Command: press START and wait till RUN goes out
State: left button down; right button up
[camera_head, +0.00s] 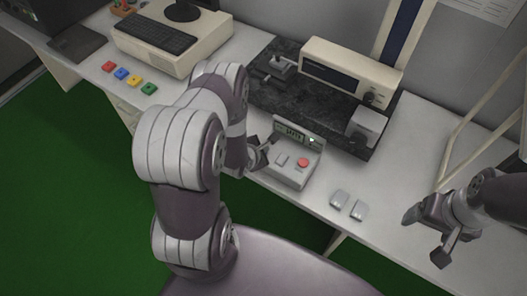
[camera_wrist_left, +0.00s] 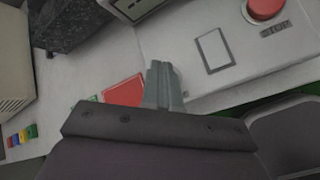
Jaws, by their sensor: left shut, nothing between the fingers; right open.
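The grey control box (camera_head: 290,176) stands at the front of the bench. It has a display (camera_head: 290,131), a red button (camera_head: 303,162) and a flat grey key (camera_head: 282,160). In the left wrist view the red button (camera_wrist_left: 263,10) has a STOP-like label, and the square grey key (camera_wrist_left: 214,50) shows no legible label. My left gripper (camera_head: 264,152) is shut and empty at the box's left side, its fingers (camera_wrist_left: 163,85) apart from the key. My right gripper (camera_head: 424,236) is open and empty at the right.
A dark slab (camera_head: 260,95) with a test device (camera_head: 350,72) lies behind the box. A red patch (camera_wrist_left: 125,90) shows beside my left fingers.

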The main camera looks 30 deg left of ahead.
pick_arm(q)
jog(key=shift+f+b, duration=0.3)
jog(key=shift+f, duration=0.1)
dwell(0.4)
jog(key=shift+r, duration=0.15)
jog(key=shift+r+p, duration=0.65)
jog(key=shift+p, duration=0.15)
notch_tip(320, 180, up, 5)
jog(key=p, duration=0.5)
jog(key=shift+r, duration=0.1)
dwell(0.6)
